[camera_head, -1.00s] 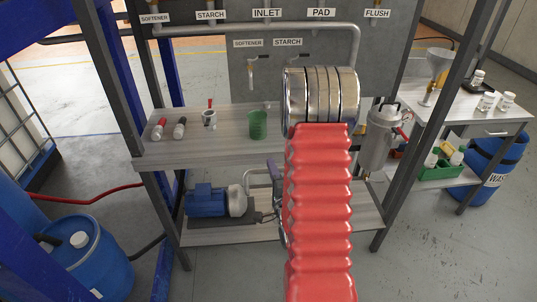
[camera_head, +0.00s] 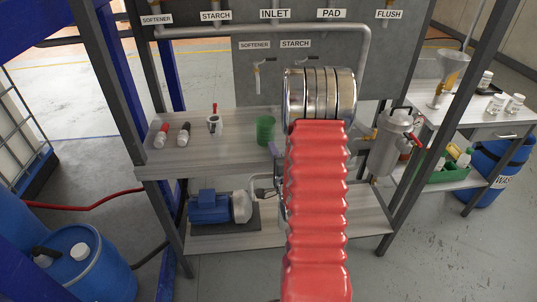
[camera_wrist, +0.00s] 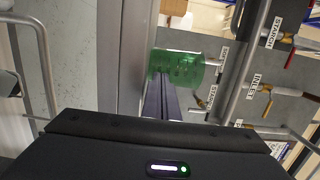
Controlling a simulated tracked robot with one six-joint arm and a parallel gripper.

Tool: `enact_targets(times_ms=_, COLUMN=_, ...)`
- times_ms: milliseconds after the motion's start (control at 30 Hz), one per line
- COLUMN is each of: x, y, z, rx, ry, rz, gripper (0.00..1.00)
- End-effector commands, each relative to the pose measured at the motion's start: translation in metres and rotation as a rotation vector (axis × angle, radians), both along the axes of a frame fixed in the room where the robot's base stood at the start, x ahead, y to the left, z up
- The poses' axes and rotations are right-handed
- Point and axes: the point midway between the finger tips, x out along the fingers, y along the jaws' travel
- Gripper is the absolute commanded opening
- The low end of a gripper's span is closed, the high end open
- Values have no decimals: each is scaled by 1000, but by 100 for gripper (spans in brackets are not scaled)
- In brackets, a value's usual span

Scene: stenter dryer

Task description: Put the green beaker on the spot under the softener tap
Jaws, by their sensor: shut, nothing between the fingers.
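My gripper (camera_head: 273,149) shows as a small purple-grey tip just right of and below the beaker. In the wrist view its fingers (camera_wrist: 163,90) are together and empty, pointing at the beaker; I cannot tell whether they touch it. The softener tap (camera_head: 257,76) hangs on the grey panel under the lower SOFTENER label (camera_head: 255,44). I cannot make out a marked spot beneath it.
The starch tap (camera_head: 295,70) is right of the softener tap. My arm covers the shelf's right part. Rack posts flank it, and a steel filter vessel (camera_head: 390,142) stands right.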

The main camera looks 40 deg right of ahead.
Motion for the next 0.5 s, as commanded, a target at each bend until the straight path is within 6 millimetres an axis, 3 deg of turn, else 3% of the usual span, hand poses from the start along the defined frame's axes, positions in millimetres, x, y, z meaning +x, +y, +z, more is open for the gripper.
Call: enact_targets(times_ms=500, x=13, y=3, z=-1, rx=0, ry=1, rz=17, gripper=0)
